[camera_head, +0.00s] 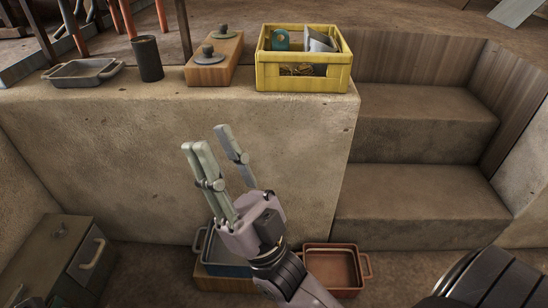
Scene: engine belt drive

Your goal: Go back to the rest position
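My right gripper (209,140) is raised in the middle of the picture, in front of the plain face of the concrete ledge (130,150). Its fingers point up and stand apart, with nothing between them. It appears clear of the ledge and holds nothing. Its wrist covers part of a blue-grey tray (212,255) low down behind it. My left gripper is not in view. No engine belt or pulley can be made out.
On the ledge stand a grey tray (80,75), a dark cup (148,60), a wooden block with two dark knobs (212,73) and a yellow crate (303,75). Steps (420,205) rise at right. Below are a reddish tray (333,268) and a drawer box (55,260).

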